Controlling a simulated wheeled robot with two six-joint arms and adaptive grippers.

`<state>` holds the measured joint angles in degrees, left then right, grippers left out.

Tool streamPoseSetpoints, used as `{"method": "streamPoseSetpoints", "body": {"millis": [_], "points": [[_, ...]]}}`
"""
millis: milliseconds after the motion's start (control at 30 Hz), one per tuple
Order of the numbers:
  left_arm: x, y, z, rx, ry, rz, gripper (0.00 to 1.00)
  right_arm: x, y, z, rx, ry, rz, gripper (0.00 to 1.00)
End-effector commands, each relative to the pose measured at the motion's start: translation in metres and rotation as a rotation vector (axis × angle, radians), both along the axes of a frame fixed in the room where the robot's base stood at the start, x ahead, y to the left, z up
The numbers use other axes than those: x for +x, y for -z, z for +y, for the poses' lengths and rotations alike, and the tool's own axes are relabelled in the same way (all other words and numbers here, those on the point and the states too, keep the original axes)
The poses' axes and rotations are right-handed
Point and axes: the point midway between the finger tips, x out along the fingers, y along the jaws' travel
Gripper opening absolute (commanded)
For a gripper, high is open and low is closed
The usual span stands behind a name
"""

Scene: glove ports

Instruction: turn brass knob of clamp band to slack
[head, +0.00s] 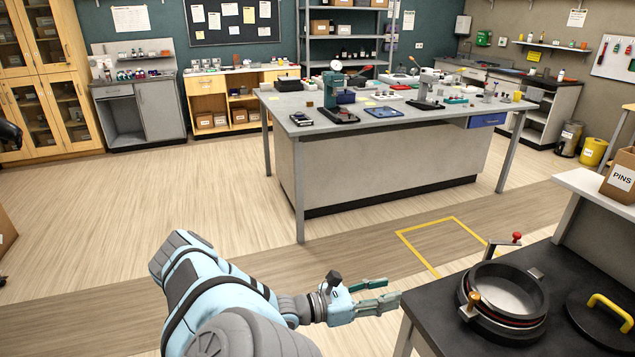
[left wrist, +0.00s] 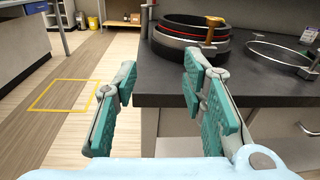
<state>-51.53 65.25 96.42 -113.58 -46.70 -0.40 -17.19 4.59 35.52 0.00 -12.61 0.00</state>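The brass knob (head: 473,300) stands at the near left side of a round port with a dark outer band (head: 490,318) on the black bench. In the left wrist view the brass knob (left wrist: 214,22) sits on top of the band's near side, with a brass post below it. My left gripper (head: 390,293) is open and empty, just left of the bench edge. In the left wrist view its two teal fingers (left wrist: 160,75) are spread apart, short of the port and touching nothing. My right gripper is in neither view.
The black bench (head: 430,297) has a near left edge close to my gripper. A red knob (head: 516,236) on a bracket stands behind the port. A black lid with a yellow handle (head: 610,308) lies at right. A thin metal ring (left wrist: 282,58) lies beside the port.

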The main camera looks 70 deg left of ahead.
Motion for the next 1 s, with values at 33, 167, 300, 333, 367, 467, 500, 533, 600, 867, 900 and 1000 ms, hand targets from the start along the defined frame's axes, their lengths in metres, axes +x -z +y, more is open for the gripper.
{"method": "streamPoseSetpoints", "body": {"millis": [33,167,300,333,367,467,500,533,600,867,900,1000], "points": [[-0.002,0.011,0.012,-0.019,-0.047,0.01,0.38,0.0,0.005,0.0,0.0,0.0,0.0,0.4],[-0.01,0.033,0.043,-0.08,-0.176,0.037,0.38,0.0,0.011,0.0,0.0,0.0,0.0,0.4],[-0.023,0.059,0.073,-0.153,-0.312,0.064,0.38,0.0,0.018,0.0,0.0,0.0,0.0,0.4],[-0.027,0.065,0.079,-0.168,-0.339,0.07,0.38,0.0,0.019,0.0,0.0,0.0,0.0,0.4],[-0.03,0.071,0.085,-0.185,-0.368,0.077,0.38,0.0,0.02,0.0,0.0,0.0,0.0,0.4],[-0.043,0.092,0.103,-0.245,-0.462,0.094,0.38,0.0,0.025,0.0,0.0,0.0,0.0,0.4],[-0.048,0.1,0.109,-0.269,-0.499,0.101,0.38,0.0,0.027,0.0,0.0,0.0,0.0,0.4],[-0.053,0.107,0.114,-0.289,-0.527,0.105,0.38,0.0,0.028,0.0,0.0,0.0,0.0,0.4],[-0.063,0.122,0.124,-0.333,-0.589,0.116,0.38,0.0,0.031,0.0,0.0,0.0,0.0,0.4],[-0.094,0.165,0.143,-0.467,-0.759,0.144,0.38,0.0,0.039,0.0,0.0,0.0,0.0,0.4],[-0.097,0.168,0.144,-0.478,-0.771,0.147,0.38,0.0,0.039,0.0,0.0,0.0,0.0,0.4],[-0.1,0.173,0.146,-0.493,-0.789,0.148,0.38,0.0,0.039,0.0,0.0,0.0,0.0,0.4]]}}
